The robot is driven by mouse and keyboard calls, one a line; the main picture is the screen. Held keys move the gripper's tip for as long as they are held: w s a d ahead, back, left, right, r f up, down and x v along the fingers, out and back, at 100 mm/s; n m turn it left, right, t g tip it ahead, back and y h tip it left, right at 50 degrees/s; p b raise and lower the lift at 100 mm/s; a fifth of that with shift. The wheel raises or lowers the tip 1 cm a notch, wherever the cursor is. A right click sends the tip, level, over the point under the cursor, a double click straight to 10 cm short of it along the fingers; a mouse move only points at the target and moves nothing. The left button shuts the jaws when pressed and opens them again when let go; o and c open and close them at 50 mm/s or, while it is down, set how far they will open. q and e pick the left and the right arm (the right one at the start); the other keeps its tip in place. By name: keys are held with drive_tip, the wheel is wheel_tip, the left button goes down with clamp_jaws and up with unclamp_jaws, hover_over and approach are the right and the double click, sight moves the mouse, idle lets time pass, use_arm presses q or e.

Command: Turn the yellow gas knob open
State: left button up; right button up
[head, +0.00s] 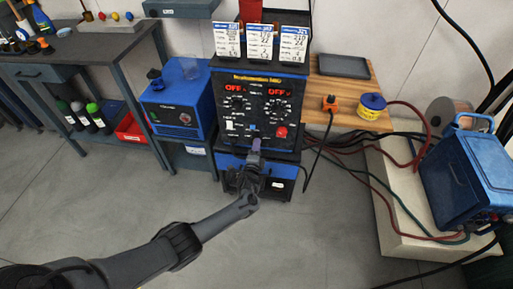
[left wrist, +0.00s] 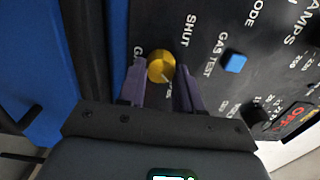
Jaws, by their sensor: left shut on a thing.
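The yellow gas knob (left wrist: 160,64) sits on the dark front panel of the welding machine (head: 258,88), near a "SHUT" label in the left wrist view. My left gripper (head: 256,145) reaches the lower part of that panel. In the left wrist view its two purple fingers (left wrist: 161,77) stand on either side of the knob, shut on it. A pale line shows on the knob, but its exact pointing is hard to tell. In the head view the gripper hides the knob. My right gripper is in neither view.
A blue gas test button (left wrist: 235,62) is beside the knob, with black knobs and a red knob (head: 281,132) higher on the panel. A blue box (head: 170,105) stands left. Hoses and a blue cooler-like unit (head: 468,170) lie right. The floor in front is clear.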

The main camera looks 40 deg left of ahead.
use_arm(q)
drive_tip(key=o, duration=1)
drive_tip(key=p+v, duration=0.6)
drive_tip(key=v, duration=0.4)
drive_tip(key=shift+s+d, duration=0.2)
drive_tip(key=shift+s, duration=0.15)
